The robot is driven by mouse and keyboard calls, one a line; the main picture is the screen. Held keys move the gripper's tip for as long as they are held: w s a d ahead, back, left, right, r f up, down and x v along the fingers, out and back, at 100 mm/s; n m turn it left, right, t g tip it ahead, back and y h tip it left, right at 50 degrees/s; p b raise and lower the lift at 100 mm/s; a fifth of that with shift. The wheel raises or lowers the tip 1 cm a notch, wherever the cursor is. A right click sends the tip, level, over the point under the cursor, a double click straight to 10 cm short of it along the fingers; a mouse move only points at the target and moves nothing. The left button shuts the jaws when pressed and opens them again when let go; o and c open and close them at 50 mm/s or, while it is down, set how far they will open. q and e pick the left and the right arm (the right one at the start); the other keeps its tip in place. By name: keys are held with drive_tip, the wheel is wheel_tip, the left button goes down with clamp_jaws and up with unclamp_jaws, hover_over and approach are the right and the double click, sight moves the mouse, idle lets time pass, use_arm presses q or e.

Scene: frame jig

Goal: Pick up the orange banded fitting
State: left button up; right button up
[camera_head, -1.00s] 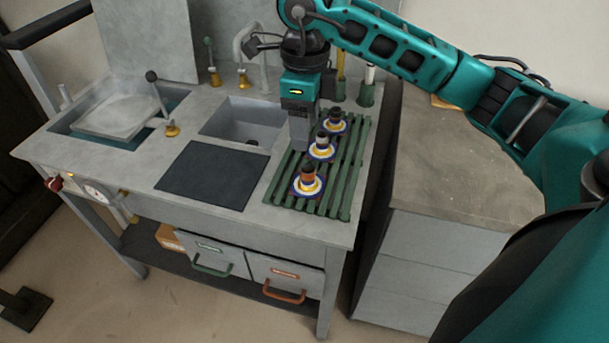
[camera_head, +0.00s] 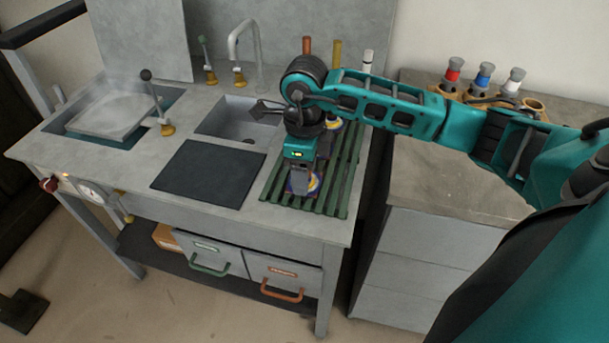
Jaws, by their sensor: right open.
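My right gripper (camera_head: 299,186) reaches down over the near end of the green slatted rack (camera_head: 336,192). Its jaws are open and stand at the nearest round white, yellow and blue base (camera_head: 315,185). In the earlier frame the orange banded fitting stood upright on this base. The gripper now hides the fitting, so I cannot tell whether the jaws touch it. Two more fittings stood behind it on the rack. The far base (camera_head: 335,124) partly shows and the middle one is mostly hidden by my wrist. My left gripper is not in view.
A dark flat panel (camera_head: 208,174) and a sink (camera_head: 232,125) lie left of the rack. Upright coloured rods (camera_head: 337,55) stand behind it. Fittings with red (camera_head: 453,75), blue (camera_head: 484,76) and white (camera_head: 515,80) parts stand on the right cabinet (camera_head: 450,165).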

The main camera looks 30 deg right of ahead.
clamp_jaws()
idle(0.5)
drive_tip(key=shift+r, duration=0.15)
